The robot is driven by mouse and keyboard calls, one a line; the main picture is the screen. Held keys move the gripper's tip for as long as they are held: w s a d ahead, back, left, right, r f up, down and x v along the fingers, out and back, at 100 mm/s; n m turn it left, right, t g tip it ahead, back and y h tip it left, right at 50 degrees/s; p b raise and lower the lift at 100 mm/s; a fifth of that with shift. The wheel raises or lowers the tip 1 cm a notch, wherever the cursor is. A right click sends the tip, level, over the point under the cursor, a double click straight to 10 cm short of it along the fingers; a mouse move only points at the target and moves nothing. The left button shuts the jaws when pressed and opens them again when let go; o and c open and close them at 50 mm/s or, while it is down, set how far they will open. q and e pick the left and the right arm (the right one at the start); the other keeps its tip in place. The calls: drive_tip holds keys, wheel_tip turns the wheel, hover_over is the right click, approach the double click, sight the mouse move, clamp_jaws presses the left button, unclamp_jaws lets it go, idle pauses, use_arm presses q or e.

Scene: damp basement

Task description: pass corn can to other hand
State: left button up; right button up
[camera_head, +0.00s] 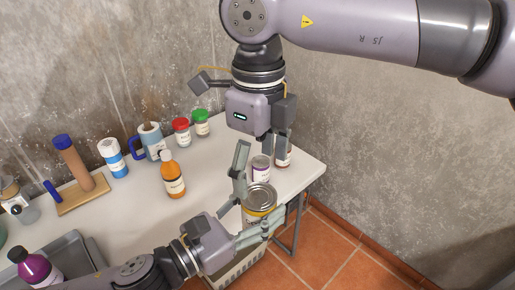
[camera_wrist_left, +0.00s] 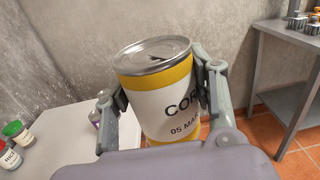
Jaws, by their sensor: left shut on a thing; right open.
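The corn can (camera_head: 260,199), with a metal lid, a yellow band and a white label, is in my left gripper (camera_head: 246,214) at the table's front right. In the left wrist view, the can (camera_wrist_left: 155,95) sits tilted between both fingers of my left gripper (camera_wrist_left: 158,103), with part of the lettering "COR" showing. My right gripper (camera_head: 258,160) points down from above, open and empty, just above and behind the can. In the head view the fingers of the left gripper hide the can's lower part.
The white table (camera_head: 135,215) carries an orange bottle (camera_head: 173,180), a blue-and-white bottle (camera_head: 112,157), red-lidded (camera_head: 181,132) and green-lidded (camera_head: 201,123) jars, and a small white can (camera_head: 261,168) behind the corn can. A grey tray (camera_head: 88,245) is at front left. A metal table (camera_wrist_left: 291,52) stands aside.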

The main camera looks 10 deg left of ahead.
sight(259, 194)
wheel_tip(259, 194, down, 9)
drive_tip(key=shift+r, duration=0.1)
idle(0.4)
use_arm(q)
drive_tip(key=shift+r, duration=0.1)
use_arm(e)
drive_tip(key=c, duration=1.5)
use_arm(q)
drive_tip(key=o, duration=1.6)
drive_tip(key=shift+c, duration=0.2)
use_arm(e)
drive_tip(key=shift+c, duration=0.3)
